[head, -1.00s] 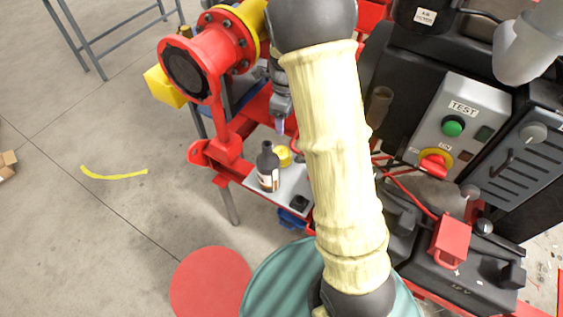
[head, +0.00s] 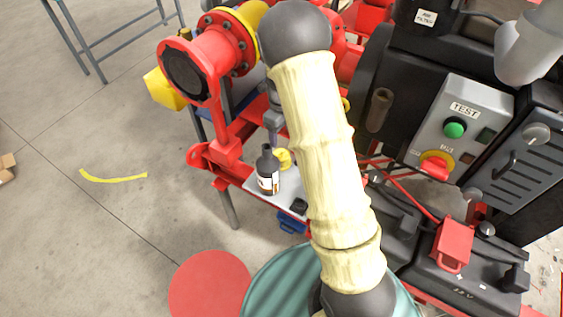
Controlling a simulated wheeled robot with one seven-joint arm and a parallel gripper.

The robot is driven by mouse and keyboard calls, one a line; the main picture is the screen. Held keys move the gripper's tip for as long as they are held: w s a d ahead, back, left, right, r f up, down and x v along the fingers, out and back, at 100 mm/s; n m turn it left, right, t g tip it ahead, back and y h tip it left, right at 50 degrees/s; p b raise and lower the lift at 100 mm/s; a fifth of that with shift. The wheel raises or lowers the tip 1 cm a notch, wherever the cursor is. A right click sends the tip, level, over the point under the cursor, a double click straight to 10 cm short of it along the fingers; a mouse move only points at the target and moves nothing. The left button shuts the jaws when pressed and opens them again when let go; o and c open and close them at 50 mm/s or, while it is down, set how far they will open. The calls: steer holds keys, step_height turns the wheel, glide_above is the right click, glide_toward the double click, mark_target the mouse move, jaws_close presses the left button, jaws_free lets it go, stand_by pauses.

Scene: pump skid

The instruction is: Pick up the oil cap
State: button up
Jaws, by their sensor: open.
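A small yellow round piece (head: 284,158), which looks like the oil cap, sits on a light grey shelf (head: 262,193) just behind and right of a dark bottle with a white label (head: 267,172). My arm partly hides the area to its right. My gripper (head: 274,143) points down just above and slightly left of the yellow piece, behind the bottle's neck. It is open, small in view and partly covered by the bottle and my arm. It appears empty, and I cannot tell whether its fingers touch the yellow piece.
A small black object (head: 298,206) lies at the shelf's front right. A red flanged pipe (head: 205,70) rises behind left. The grey TEST control box (head: 463,125) stands to the right. A green drum (head: 275,285) stands in front. Floor at left is mostly clear.

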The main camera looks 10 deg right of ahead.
mark_target(282, 154)
step_height(282, 154, down, 7)
steer(key=shift+r, duration=0.15)
steer(key=shift+f+p, duration=0.4)
steer(key=shift+f, duration=2.2)
steer(key=c, duration=0.9)
steer(key=shift+o, duration=0.2)
step_height(282, 154, up, 10)
